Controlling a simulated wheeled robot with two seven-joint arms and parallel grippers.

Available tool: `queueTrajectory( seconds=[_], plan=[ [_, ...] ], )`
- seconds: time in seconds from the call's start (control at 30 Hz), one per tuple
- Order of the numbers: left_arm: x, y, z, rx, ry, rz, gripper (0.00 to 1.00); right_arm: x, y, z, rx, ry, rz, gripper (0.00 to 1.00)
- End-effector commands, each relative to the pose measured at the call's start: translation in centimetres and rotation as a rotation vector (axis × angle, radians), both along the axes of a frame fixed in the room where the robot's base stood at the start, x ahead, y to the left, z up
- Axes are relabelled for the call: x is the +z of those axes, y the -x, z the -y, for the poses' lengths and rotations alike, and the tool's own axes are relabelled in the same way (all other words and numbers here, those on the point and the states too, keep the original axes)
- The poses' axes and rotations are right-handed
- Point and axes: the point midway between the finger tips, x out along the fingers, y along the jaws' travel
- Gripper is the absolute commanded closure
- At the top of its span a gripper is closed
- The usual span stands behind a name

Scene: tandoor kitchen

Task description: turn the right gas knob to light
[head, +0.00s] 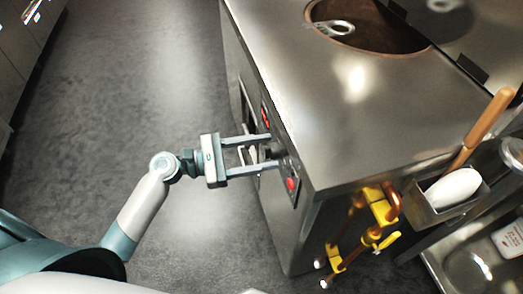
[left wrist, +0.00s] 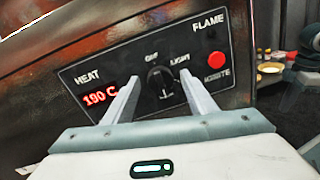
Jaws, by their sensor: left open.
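The gas knob (left wrist: 160,80) is a black dial on the dark control panel (left wrist: 75,73), below the words for off and light. It also shows in the head view (head: 274,150) on the front of the steel tandoor. My left gripper (head: 271,151) is open, its two fingers reaching to the panel on either side of the knob. In the left wrist view the fingers stand left and right of the knob with gaps, so they do not appear to grip it. No second knob shows. My right gripper is not in view.
A red button (left wrist: 216,60) is right of the knob, and a red heat display (left wrist: 100,95) reads 190 C. Yellow gas valves and pipes (head: 380,210) are at the tandoor's right side. A holder (head: 440,205) with a wooden-handled tool stands beyond. The floor (head: 170,70) left is clear.

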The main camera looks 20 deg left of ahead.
Motion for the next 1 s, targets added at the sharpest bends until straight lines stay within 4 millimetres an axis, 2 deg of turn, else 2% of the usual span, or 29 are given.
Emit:
queueTrajectory(
  seconds=[0.07, 0.23, 0.27, 0.77, 1.0],
  plan=[
    [0.0, 0.0, 0.0, 0.0, 0.0, 0.0, 0.48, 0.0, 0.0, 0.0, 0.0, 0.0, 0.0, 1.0],
    [0.0, 0.0, 0.0, 0.0, 0.0, 0.0, 0.87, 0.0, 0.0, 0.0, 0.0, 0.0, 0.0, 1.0],
    [0.0, 0.0, 0.0, 0.0, 0.0, 0.0, 0.9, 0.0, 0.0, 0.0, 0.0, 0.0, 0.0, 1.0],
    [0.0, 0.0, 0.0, -0.002, 0.042, -0.065, 0.89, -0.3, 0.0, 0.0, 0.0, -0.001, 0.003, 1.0],
    [0.1, 0.0, -0.1, -0.002, 0.127, -0.189, 0.89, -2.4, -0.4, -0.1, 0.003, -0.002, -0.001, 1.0]
  ],
)
